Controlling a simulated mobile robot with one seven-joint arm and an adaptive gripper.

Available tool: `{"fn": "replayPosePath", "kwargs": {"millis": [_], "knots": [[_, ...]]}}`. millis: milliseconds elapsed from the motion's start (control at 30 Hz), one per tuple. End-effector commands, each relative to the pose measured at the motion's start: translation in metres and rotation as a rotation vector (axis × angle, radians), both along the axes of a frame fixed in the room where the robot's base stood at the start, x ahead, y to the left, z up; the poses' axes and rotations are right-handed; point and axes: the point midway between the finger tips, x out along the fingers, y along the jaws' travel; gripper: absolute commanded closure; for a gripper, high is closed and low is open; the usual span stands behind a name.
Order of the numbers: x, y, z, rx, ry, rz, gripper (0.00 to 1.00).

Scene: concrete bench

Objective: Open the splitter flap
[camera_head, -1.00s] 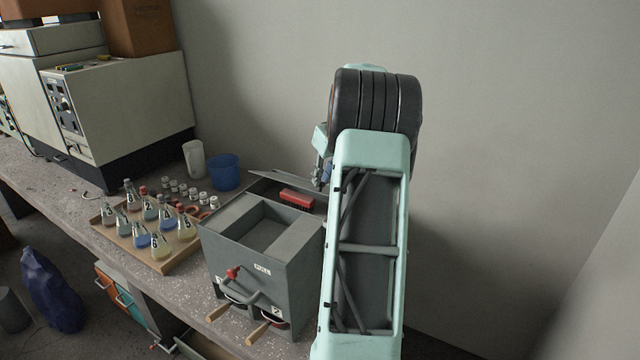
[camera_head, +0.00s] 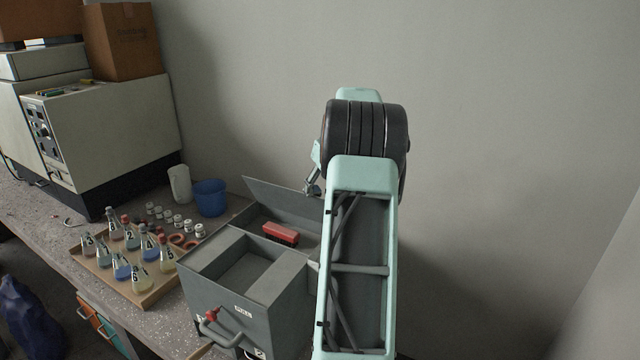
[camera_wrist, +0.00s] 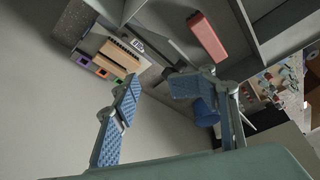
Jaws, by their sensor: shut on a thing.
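The splitter is a grey metal box (camera_head: 245,315) on the bench. I take the raised grey lid plate at its back to be the splitter flap (camera_head: 278,205); it stands tilted up behind the open compartment. My gripper (camera_head: 313,187) is at the upper right edge of the flap, partly hidden by my arm. In the wrist view my gripper (camera_wrist: 152,100) shows its two blue-padded fingers with a gap between them. The exact contact with the flap is hard to make out. A pull lever with a red knob (camera_head: 212,315) is on the splitter's front.
A red brush (camera_head: 281,233) lies in the compartment. A wooden tray (camera_head: 150,298) with several flasks stands to the left. A blue cup (camera_head: 210,197) and a white cup (camera_head: 180,184) stand behind, near the flap. The wall closes the back.

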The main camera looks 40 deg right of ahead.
Motion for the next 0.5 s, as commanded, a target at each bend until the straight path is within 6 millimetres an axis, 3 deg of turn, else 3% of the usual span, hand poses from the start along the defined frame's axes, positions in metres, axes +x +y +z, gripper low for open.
{"fn": "replayPosePath", "kwargs": {"millis": [500], "knots": [[-0.0024, -0.0032, 0.0007, -0.003, 0.004, -0.002, 0.66]]}}
